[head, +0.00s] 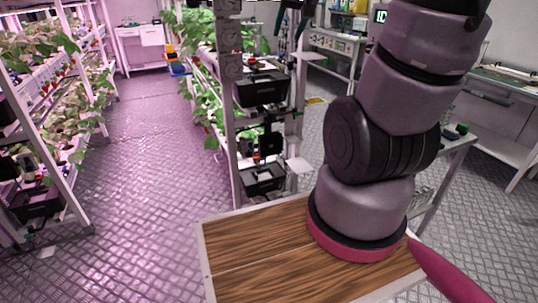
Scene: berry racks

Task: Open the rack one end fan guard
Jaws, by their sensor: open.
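A plant rack stands with its end toward me at the centre, and its white end post (231,150) is in view. A narrow grey panel with round shapes (230,45) is at the upper part of this end. It may be the fan guard, but it is seen at a steep angle and I cannot tell whether it is shut. My gripper (291,34) shows only partly at the top edge, dark, with its fingers pointing down and apart. It appears empty, to the right of the grey panel. The rest of my gripper is cut off by the frame.
Black boxes (262,90) and a lower black box (262,179) sit on the rack end. Another plant rack (75,190) stands at left. The aisle floor (140,170) between them is clear. A bench (500,85) stands at right.

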